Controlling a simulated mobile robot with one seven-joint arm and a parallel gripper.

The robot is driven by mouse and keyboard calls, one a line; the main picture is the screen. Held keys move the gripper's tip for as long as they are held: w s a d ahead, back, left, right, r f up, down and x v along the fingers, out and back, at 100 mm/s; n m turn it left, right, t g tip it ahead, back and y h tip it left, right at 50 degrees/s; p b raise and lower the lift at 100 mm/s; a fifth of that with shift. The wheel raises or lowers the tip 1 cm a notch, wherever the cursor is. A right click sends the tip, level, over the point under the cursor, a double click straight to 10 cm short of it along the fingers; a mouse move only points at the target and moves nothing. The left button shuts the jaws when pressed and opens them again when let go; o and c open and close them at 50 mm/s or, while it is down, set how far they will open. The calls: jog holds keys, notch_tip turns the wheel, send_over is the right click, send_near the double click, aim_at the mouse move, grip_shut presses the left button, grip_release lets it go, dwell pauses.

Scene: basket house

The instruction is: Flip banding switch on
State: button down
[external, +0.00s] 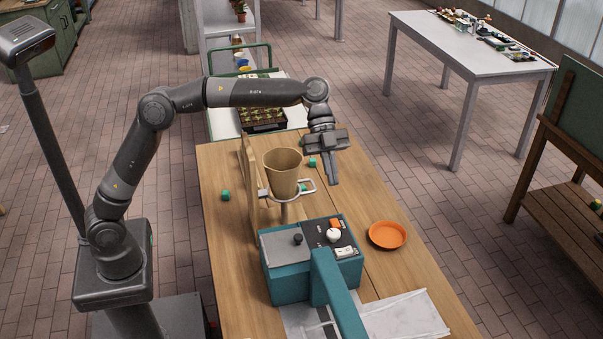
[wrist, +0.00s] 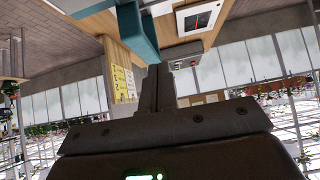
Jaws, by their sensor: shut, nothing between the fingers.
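A teal machine (external: 288,288) with a grey top stands on the wooden table (external: 225,180). Its black panel (external: 318,238) carries a white knob (external: 333,235), an orange part (external: 336,223), and a small white part (external: 346,250). Which of these is the banding switch, and its position, I cannot tell. My gripper (external: 333,182) is shut and empty, pointing down behind the machine in the external view, apart from it. In the wrist view my gripper's fingers (wrist: 152,68) are together, with a teal surface (wrist: 138,35) near them.
A tan cup (external: 283,170) sits in a ring holder (external: 305,187) beside an upright wooden board (external: 249,180). An orange dish (external: 388,235) lies right of the machine. Small green cubes (external: 225,195) lie on the table. A teal arm (external: 340,300) extends from the machine over white sheets (external: 405,318).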

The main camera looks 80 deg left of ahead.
notch_tip(320, 180, down, 5)
send_over(340, 255)
jog(key=a, duration=0.2)
notch_tip(340, 255, down, 7)
jog(key=shift+a+f, duration=0.15)
jog(key=shift+f, duration=0.05)
jog(key=shift+a+f, duration=0.2)
jog(key=shift+f, duration=1.65)
jog(key=shift+f, duration=0.1)
